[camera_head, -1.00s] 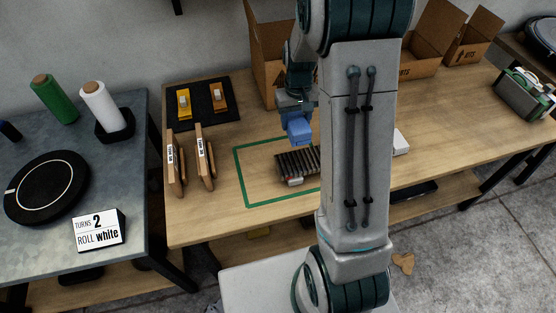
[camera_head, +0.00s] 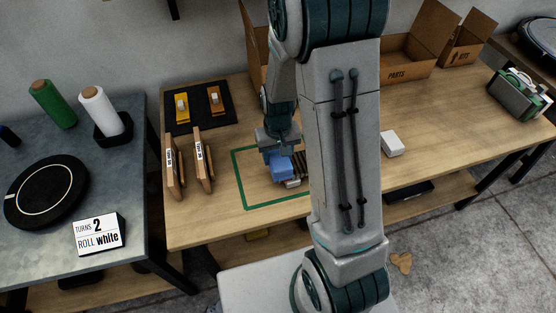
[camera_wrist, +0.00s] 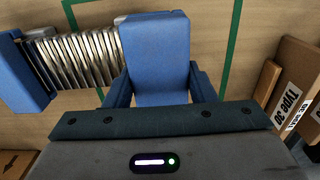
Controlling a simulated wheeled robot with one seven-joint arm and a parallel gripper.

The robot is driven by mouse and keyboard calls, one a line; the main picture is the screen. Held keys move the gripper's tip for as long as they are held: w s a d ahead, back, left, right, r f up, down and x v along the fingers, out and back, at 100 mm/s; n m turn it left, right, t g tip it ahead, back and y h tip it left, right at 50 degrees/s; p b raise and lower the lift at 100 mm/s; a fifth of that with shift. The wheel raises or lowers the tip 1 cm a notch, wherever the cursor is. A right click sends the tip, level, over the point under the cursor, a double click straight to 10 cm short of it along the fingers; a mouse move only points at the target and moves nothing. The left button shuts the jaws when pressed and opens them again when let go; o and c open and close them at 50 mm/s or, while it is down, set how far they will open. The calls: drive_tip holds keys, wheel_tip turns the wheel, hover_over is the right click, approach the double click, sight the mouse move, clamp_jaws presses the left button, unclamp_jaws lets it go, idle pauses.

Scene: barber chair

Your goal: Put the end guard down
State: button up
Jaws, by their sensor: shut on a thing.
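A blue end guard (camera_head: 281,170) is between the jaws of my gripper (camera_head: 278,148), low at the left end of a row of dark slats (camera_head: 299,166) on the table. In the wrist view the guard (camera_wrist: 160,65) sits upright between the fingers and covers the near end of the slat row (camera_wrist: 80,58). A second blue guard (camera_wrist: 20,75) stands at the row's other end. I cannot tell whether the held guard touches the table or the slats. My arm hides the right part of the row in the head view.
A green outline (camera_head: 243,188) on the wooden table surrounds the work spot. Wooden frames with labels (camera_head: 203,160) stand to its left. A black mat (camera_head: 199,105) with two small items lies behind. A white box (camera_head: 392,144) and open cartons (camera_head: 408,55) are on the right.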

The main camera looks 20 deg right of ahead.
sight(278, 162)
wheel_tip(278, 162, down, 3)
drive_tip(key=shift+f, duration=0.15)
